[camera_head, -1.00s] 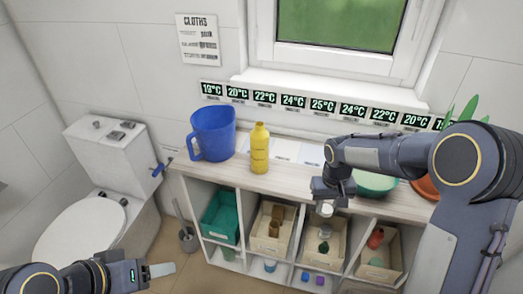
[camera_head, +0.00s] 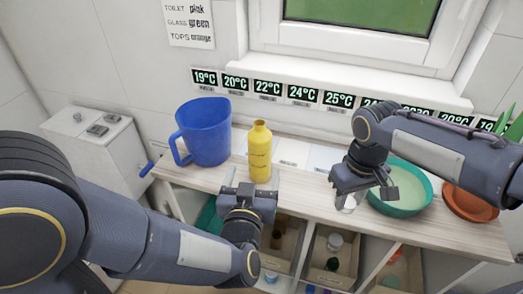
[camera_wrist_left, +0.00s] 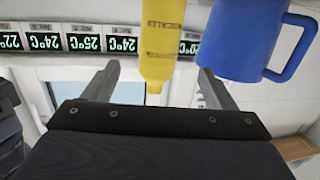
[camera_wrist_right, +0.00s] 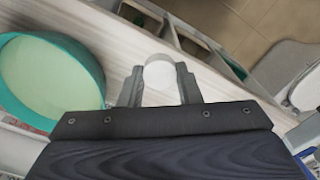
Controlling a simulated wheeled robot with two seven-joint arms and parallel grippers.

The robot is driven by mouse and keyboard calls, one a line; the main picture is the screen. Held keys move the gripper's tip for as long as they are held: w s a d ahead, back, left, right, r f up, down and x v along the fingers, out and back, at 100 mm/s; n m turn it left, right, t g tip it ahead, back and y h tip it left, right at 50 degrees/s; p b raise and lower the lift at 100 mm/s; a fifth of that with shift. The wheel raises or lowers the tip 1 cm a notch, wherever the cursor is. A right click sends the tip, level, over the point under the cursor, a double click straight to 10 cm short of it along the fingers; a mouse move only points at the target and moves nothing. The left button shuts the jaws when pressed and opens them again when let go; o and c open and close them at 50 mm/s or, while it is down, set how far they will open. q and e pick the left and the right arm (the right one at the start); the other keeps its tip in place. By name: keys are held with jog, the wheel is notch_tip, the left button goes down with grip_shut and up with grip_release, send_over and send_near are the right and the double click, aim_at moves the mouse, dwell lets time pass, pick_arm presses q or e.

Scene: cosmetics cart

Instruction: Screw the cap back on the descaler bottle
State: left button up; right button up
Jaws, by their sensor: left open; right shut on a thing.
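The yellow descaler bottle (camera_head: 259,155) stands upright and uncapped on the wooden counter; its neck is bare. It also shows upside down in the left wrist view (camera_wrist_left: 160,40). My left gripper (camera_head: 252,180) is open and empty just in front of the bottle, its fingers pointing towards it, one to each side in the left wrist view. My right gripper (camera_head: 362,193) is shut on a white cap (camera_wrist_right: 159,72), to the right of the bottle near the counter's front edge. The cap shows partly below the fingers in the head view (camera_head: 348,203).
A blue jug (camera_head: 205,133) stands close to the left of the bottle. A teal bowl (camera_head: 402,203) and a terracotta dish (camera_head: 468,203) stand on the right. The window sill (camera_head: 345,85) rises behind. Open cubbies with bins (camera_head: 330,262) lie below the counter.

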aim_at(258, 154)
pick_arm(q)
jog(key=shift+d+r, duration=0.1)
pick_arm(e)
jog(key=shift+r, duration=0.1)
jog(key=shift+s, duration=0.1)
pick_arm(q)
jog(key=w, duration=0.4)
jog(key=w+d+p, duration=0.1)
jog(key=w, duration=0.1)
jog(key=shift+w, duration=0.4)
pick_arm(e)
jog(key=shift+r, duration=0.4)
pick_arm(q)
jog(key=shift+w, duration=0.25)
pick_arm(e)
jog(key=shift+r, duration=0.15)
jog(key=shift+r+p, duration=0.5)
jog(key=shift+p, duration=0.05)
pick_arm(q)
jog(key=w, duration=0.4)
jog(key=shift+w+d+f, duration=0.25)
jog(key=shift+w, duration=0.05)
